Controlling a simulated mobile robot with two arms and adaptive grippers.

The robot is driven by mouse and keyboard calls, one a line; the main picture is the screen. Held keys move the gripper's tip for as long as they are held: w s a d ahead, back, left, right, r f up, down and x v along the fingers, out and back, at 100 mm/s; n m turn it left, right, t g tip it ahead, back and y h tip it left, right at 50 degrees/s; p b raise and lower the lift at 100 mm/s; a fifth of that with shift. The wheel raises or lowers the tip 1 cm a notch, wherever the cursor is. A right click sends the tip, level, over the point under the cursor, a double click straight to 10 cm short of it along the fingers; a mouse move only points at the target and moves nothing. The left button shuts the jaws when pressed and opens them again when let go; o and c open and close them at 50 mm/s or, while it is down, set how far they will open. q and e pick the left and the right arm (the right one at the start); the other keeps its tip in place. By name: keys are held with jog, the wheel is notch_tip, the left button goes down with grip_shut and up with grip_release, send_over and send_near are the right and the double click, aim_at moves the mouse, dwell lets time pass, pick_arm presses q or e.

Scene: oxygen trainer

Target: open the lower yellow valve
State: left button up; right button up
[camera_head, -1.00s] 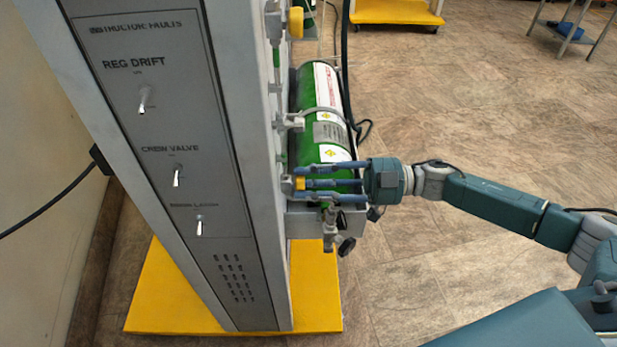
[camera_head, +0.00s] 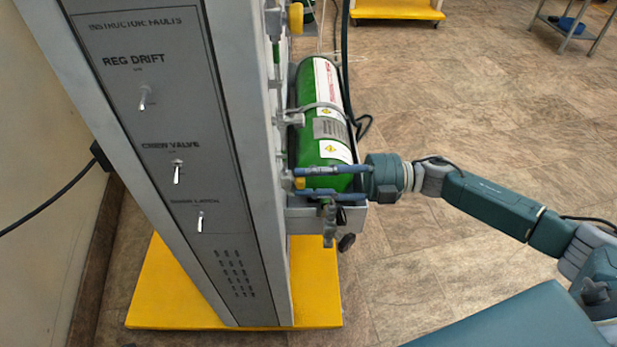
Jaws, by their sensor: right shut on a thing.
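The lower yellow valve (camera_head: 299,183) is a small yellow knob on the side of the grey panel cabinet (camera_head: 245,120), beside the base of a green cylinder (camera_head: 322,150). My right gripper (camera_head: 302,181) reaches in from the right with its blue fingers around the yellow knob, shut on it. The fingers hide part of the knob, so its turn angle cannot be read. An upper yellow valve (camera_head: 296,18) shows near the top of the cabinet. My left gripper is not in view.
The cabinet stands on a yellow base (camera_head: 165,290). A metal fitting (camera_head: 330,225) hangs below the gripper near the cylinder's bracket. A black cable (camera_head: 55,200) runs off to the left. Open tiled floor lies to the right, with a metal cart (camera_head: 575,28) far back.

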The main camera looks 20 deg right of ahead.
jog(key=shift+r, duration=0.2)
jog(key=o, duration=1.2)
jog(key=shift+s+f, duration=0.1)
jog(key=shift+c, duration=0.2)
jog(key=v, duration=1.2)
